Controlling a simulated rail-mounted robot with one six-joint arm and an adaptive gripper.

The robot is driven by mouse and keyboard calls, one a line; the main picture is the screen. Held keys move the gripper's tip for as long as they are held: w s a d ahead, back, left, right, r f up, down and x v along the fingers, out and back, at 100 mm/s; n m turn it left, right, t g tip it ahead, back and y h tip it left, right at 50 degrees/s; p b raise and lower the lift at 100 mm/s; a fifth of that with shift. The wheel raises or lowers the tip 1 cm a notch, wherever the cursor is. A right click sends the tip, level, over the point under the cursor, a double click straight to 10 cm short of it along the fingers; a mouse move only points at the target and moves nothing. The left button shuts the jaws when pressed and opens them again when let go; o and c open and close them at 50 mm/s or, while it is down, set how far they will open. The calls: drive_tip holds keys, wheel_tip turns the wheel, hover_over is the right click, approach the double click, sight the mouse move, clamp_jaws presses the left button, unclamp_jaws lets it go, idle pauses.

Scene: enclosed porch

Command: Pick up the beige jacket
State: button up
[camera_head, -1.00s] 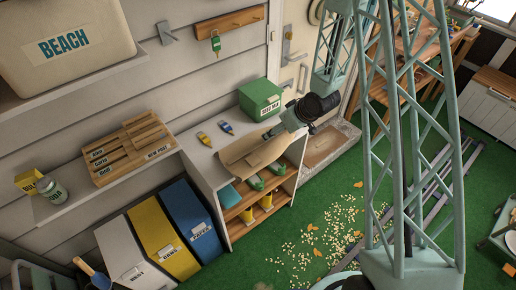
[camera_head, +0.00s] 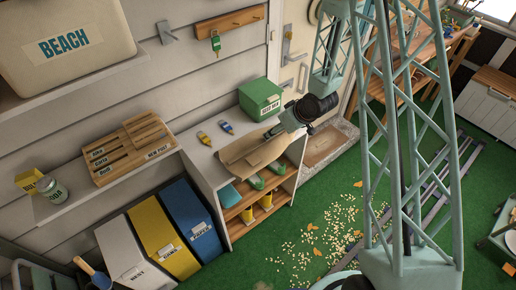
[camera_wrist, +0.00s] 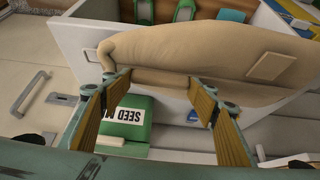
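The beige jacket (camera_head: 258,155) lies folded on top of the white shelf unit, its near edge hanging at the front. In the wrist view the jacket (camera_wrist: 200,50) fills the upper middle as a thick, rounded roll with a pale patch at the right. My gripper (camera_head: 270,134) is at the jacket's back right side in the head view. In the wrist view my gripper (camera_wrist: 162,80) is open, its two fingers wide apart, with the fingertips at the jacket's lower edge. I cannot tell whether they touch it.
A green seed mix box (camera_head: 261,98) stands behind the gripper on the shelf unit (camera_head: 205,160). Bins (camera_head: 195,222) stand left; litter (camera_head: 320,240) covers the floor.

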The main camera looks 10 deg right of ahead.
drive_tip(key=c, duration=0.8)
drive_tip(key=shift+r, duration=0.1)
drive_tip(key=shift+r, duration=1.6)
drive_tip(key=s+d+b, duration=0.1)
drive_tip(key=s+d, duration=0.1)
drive_tip(key=s, duration=0.3)
drive_tip(key=s+d+r+b, duration=0.1)
drive_tip(key=s+d, duration=0.1)
drive_tip(key=s, duration=0.3)
drive_tip(key=s+d+b, duration=0.1)
drive_tip(key=s+d, duration=0.1)
drive_tip(key=s, duration=0.2)
drive_tip(key=shift+s+d+r, duration=0.1)
drive_tip(key=shift+s+r, duration=0.2)
drive_tip(key=shift+s, duration=0.1)
